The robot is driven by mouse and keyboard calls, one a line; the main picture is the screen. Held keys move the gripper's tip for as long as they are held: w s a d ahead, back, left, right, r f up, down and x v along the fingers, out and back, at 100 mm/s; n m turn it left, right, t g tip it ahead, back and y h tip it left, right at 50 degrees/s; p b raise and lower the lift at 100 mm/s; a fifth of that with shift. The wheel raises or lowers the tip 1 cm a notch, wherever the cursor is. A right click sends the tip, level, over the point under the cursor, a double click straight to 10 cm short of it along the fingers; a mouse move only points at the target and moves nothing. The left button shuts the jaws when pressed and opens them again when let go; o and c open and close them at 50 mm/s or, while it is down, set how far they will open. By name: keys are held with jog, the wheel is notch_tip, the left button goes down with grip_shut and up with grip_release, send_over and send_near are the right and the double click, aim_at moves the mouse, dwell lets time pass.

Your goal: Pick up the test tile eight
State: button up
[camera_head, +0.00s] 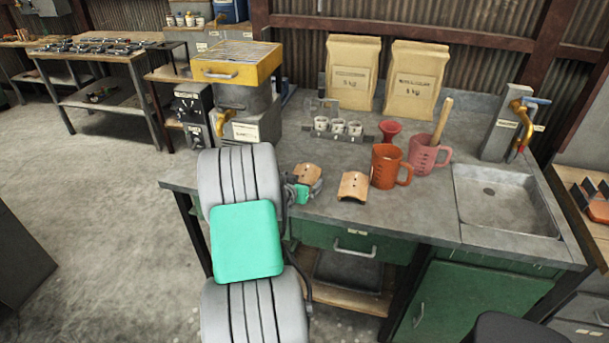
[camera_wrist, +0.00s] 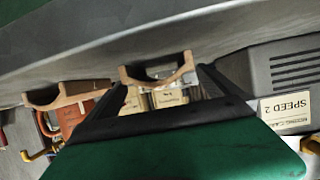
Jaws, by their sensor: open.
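Two curved tan-orange clay tiles sit on the grey bench. One tile (camera_head: 308,172) is right by my gripper (camera_head: 300,193), and the other tile (camera_head: 353,186) lies a little to its right. No readable number shows on either, so I cannot tell which is eight. In the wrist view, one tile (camera_wrist: 155,76) appears end-on between the black fingertips of my gripper (camera_wrist: 163,85). The other tile (camera_wrist: 68,92) is off to the left there. The fingers are spread apart, and I see no grip on the near tile. My arm hides part of the gripper in the head view.
An orange mug (camera_head: 389,166) and a pink mug (camera_head: 428,156) stand right of the tiles. A rack of small cups (camera_head: 338,128) is behind. A yellow-topped machine (camera_head: 236,72) stands left. The sink (camera_head: 503,203) is at right. A box labelled SPEED 2 (camera_wrist: 282,75) shows beside the gripper.

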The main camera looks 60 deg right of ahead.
jog(key=shift+x, duration=0.8)
jog(key=shift+a, duration=0.1)
jog(key=c, duration=1.6)
jog(key=shift+o, duration=0.2)
